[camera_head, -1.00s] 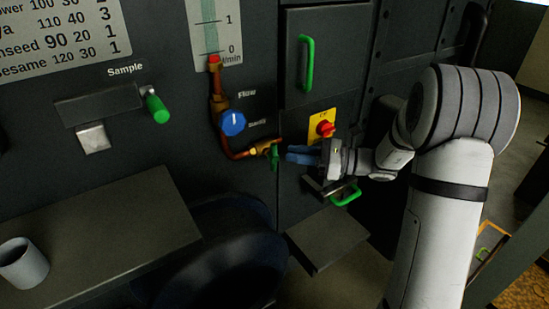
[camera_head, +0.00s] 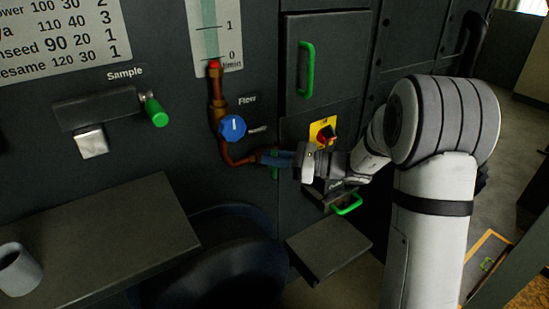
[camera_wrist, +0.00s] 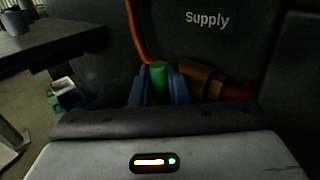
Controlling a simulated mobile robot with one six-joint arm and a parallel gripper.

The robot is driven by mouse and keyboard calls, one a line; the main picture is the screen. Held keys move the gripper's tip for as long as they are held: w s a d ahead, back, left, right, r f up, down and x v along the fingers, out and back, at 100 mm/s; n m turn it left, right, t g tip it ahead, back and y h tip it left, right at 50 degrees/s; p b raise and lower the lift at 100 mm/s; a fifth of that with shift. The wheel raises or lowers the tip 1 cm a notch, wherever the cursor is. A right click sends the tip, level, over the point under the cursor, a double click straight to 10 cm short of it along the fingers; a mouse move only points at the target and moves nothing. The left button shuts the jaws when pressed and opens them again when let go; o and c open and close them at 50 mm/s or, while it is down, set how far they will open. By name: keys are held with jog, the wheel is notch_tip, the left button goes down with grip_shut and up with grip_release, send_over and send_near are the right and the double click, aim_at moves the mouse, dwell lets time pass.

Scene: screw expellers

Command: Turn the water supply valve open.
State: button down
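The water supply valve has a green handle (camera_wrist: 158,75) and a brass body (camera_wrist: 203,82) on a copper pipe, beneath the "Supply" label (camera_wrist: 207,20) in the wrist view. In the head view, the pipe (camera_head: 228,153) runs down from the flow gauge and bends right to the valve, where my gripper (camera_head: 270,158) hides most of the handle. A little green (camera_head: 274,173) shows below the fingers. The blue fingers stand on either side of the handle, very close to it. I cannot tell whether they press on it.
A blue flow knob (camera_head: 232,127) sits above the pipe bend. A red-and-yellow switch (camera_head: 323,133) and a green-handled drawer (camera_head: 347,205) are near my wrist. The green sample handle (camera_head: 155,111) is at left, above a shelf (camera_head: 110,235) with a grey cup (camera_head: 19,268).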

jog(key=shift+r+p, duration=0.1)
jog(key=shift+p, duration=0.2)
jog(key=shift+n+h, duration=0.3)
jog(key=shift+s+a+r+n+h+p, duration=0.1)
jog(key=shift+a+n+h+p, duration=0.15)
jog(key=shift+n+h+p, duration=0.65)
jog(key=shift+s+a+f+n+t+h+b, duration=0.2)
jog(key=shift+f+n+t+h, duration=0.35)
jog(key=shift+n+h, duration=0.85)
jog(key=shift+s+a+f+n+t+h+b, duration=0.2)
jog(key=shift+n+t+h, duration=0.6)
jog(key=shift+h, duration=1.2)
jog(key=shift+s+a+f+n+t+h+b, duration=0.1)
jog(key=shift+a+f+n+t+h+b, duration=0.3)
jog(key=shift+n+h, duration=1)
jog(key=shift+d+m+t+h, duration=0.2)
jog(key=shift+m+t+h, duration=0.1)
jog(key=shift+t, duration=0.05)
jog(key=c, duration=1.7)
grip_release()
jog(key=shift+f, duration=0.1)
jog(key=shift+c, duration=0.2)
